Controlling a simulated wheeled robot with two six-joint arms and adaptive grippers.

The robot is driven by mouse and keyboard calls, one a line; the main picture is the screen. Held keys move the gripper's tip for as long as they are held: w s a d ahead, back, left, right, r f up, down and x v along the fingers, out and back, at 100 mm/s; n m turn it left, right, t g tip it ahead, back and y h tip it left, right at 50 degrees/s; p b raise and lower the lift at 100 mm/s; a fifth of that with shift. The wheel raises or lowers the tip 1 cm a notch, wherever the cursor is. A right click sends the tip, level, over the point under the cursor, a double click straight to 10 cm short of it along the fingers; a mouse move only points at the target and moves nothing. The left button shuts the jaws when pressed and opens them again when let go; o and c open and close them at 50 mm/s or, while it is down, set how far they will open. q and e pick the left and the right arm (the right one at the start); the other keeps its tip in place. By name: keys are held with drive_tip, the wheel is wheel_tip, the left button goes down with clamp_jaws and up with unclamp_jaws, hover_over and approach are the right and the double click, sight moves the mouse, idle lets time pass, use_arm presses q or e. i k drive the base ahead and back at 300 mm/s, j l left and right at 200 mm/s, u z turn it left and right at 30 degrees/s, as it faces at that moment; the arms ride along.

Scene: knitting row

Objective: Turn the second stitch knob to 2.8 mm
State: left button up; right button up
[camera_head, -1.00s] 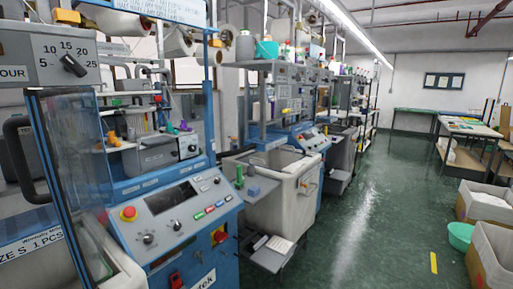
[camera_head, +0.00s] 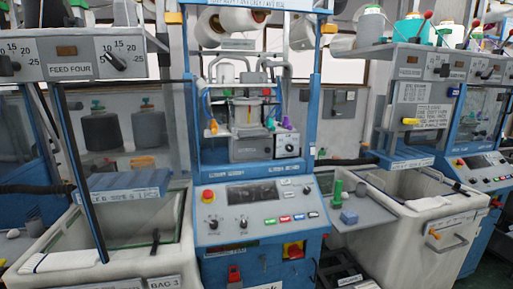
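A blue knitting machine stands in the middle, facing me. Its sloping control panel (camera_head: 262,236) carries two black knobs, a left one (camera_head: 212,224) and a right one (camera_head: 243,223). A grey box (camera_head: 250,149) above the panel has a small dark dial (camera_head: 290,149) on its right end. Feed dials with numbers sit on a grey rail (camera_head: 68,70) labelled FEED FOUR at upper left; one black pointer knob (camera_head: 116,62) shows there. Which knob is the second stitch knob, and any 2.8 mm mark, are too small to read. Neither gripper is in view.
The panel also has a red button (camera_head: 208,195), several coloured buttons and a dark display (camera_head: 252,194). A white bin (camera_head: 410,225) with a grey shelf (camera_head: 362,212) holding green parts stands at right. Another white bin (camera_head: 110,245) stands at left.

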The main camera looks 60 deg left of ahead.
sight(290, 147)
drive_tip(key=i+j+u, duration=0.15)
drive_tip(key=u, duration=0.35)
drive_tip(key=i+j+u, duration=0.1)
drive_tip(key=u, duration=0.35)
drive_tip(key=i+u, duration=0.25)
drive_tip(key=u, duration=0.25)
drive_tip(key=i+u, duration=0.2)
drive_tip(key=u, duration=0.25)
drive_tip(key=i+l+u, duration=0.1)
drive_tip(key=u, duration=0.4)
drive_tip(key=i+l+u, duration=0.15)
drive_tip(key=u, duration=0.35)
drive_tip(key=i+l+u, duration=0.15)
